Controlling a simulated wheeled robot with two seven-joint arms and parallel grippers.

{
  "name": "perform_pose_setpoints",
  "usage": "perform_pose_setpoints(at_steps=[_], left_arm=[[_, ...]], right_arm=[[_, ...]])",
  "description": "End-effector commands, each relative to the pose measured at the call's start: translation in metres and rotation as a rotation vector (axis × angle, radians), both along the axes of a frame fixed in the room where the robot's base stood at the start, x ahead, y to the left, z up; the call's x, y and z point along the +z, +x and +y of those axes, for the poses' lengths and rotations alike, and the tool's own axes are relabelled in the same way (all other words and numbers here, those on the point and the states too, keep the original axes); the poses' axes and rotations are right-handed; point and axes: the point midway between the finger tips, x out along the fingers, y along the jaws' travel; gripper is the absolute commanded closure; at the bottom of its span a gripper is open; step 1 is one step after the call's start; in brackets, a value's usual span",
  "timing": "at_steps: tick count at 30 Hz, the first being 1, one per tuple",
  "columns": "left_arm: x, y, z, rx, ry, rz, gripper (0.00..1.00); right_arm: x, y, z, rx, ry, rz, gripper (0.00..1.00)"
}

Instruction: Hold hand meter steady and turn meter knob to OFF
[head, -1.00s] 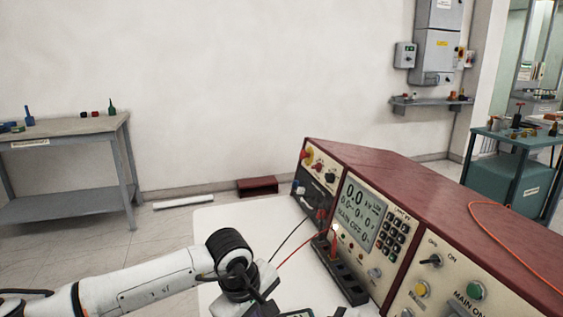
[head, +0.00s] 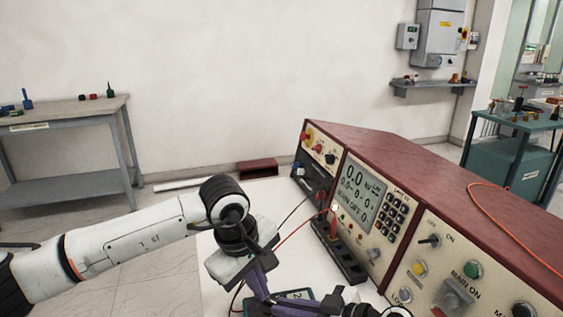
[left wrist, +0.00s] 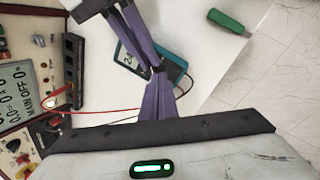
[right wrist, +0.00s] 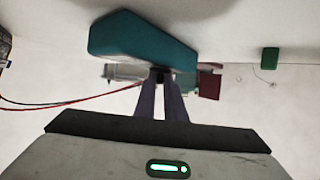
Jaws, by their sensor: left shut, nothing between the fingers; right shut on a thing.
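The hand meter (head: 296,294), teal with a dark face and a lit display, is at the bottom of the head view, mostly hidden. The left wrist view shows its display (left wrist: 130,60) and teal edge (left wrist: 176,72); the right wrist view shows its teal body (right wrist: 140,40) close up. My left gripper (left wrist: 157,72) is shut and empty, its purple fingertips over the meter's face; whether they touch is unclear. The knob is hidden behind the fingers. My right gripper (right wrist: 160,74) is shut on the meter's edge.
The red test set (head: 400,160) with display and buttons stands on the white table (head: 222,262) at right. A black socket strip (head: 338,250) with red and black leads lies before it. A green-handled tool (left wrist: 227,21) lies near the table edge in the left wrist view.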

Motion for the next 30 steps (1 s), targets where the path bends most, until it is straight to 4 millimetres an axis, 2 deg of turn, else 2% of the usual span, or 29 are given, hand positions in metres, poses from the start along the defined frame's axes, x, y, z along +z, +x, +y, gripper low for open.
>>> perform_pose_setpoints(at_steps=[4, 9, 13, 30], left_arm=[[0.001, 0.002, 0.003, 0.003, 0.000, -0.001, 1.00], [0.008, 0.014, 0.018, 0.005, -0.002, 0.000, 1.00], [0.006, 0.016, 0.022, 0.002, 0.001, 0.000, 1.00], [-0.055, 0.016, 0.021, 0.001, 0.001, 0.000, 1.00]], right_arm=[[-0.004, -0.001, -0.001, 0.001, -0.006, 0.006, 1.00], [-0.004, -0.001, -0.001, 0.001, -0.006, 0.006, 1.00], [-0.004, -0.001, -0.001, 0.001, -0.006, 0.006, 1.00], [-0.004, -0.001, -0.001, 0.001, -0.006, 0.006, 1.00]])
